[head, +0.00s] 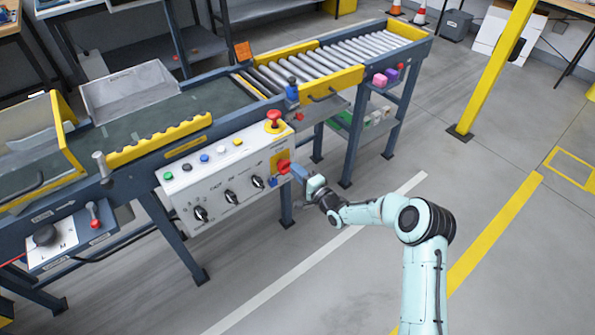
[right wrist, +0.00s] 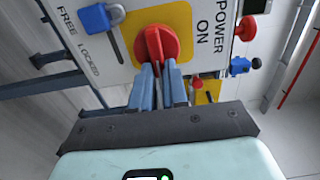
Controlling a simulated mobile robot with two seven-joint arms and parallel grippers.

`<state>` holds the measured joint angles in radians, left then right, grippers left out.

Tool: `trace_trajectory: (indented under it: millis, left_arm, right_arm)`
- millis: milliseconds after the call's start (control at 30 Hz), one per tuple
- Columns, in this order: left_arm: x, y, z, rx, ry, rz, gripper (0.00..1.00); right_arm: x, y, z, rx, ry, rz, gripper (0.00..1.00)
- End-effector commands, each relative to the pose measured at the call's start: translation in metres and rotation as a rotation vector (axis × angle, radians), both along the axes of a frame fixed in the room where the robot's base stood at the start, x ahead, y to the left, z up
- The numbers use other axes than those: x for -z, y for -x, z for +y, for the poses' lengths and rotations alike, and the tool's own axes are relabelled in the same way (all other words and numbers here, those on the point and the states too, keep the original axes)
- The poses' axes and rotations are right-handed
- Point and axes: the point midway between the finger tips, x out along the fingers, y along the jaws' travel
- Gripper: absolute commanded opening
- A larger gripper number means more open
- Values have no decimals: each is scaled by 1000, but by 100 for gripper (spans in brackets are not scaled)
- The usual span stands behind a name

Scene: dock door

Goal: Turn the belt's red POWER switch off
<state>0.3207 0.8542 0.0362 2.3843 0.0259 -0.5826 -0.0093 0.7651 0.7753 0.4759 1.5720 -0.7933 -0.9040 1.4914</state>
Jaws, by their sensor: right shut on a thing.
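The red POWER switch (head: 283,166) is a red knob on a yellow plate at the right end of the white control panel (head: 205,172). In the right wrist view the red knob (right wrist: 157,42) stands in the middle of its yellow plate, with the words POWER and ON to its right. My right gripper (head: 295,171) reaches in from the right. In the right wrist view its two blue-grey fingers (right wrist: 157,72) are shut on the knob's ridge and hide its lower part. I cannot tell which mark the knob points at. My left gripper is not in view.
A red mushroom button (head: 274,116) stands on top of the panel. A blue padlock (right wrist: 101,18) hangs by a FREE/LOCKED slot. Black dials (head: 231,196) and coloured buttons sit left of the switch. A yellow post (head: 492,68) stands at right; the floor in front is clear.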

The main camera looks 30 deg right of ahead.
Motion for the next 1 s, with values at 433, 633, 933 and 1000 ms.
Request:
trace_trajectory:
  millis: [433,633,933,1000]
  left_arm:
    - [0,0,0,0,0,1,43]
    - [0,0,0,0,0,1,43]
    - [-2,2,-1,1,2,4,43]
    - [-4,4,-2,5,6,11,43]
  right_arm:
    - [2,1,1,-1,-17,4,0]
    - [1,0,0,-1,-16,3,39]
    - [0,4,0,0,-14,2,39]
    - [0,12,-2,0,-14,3,39]
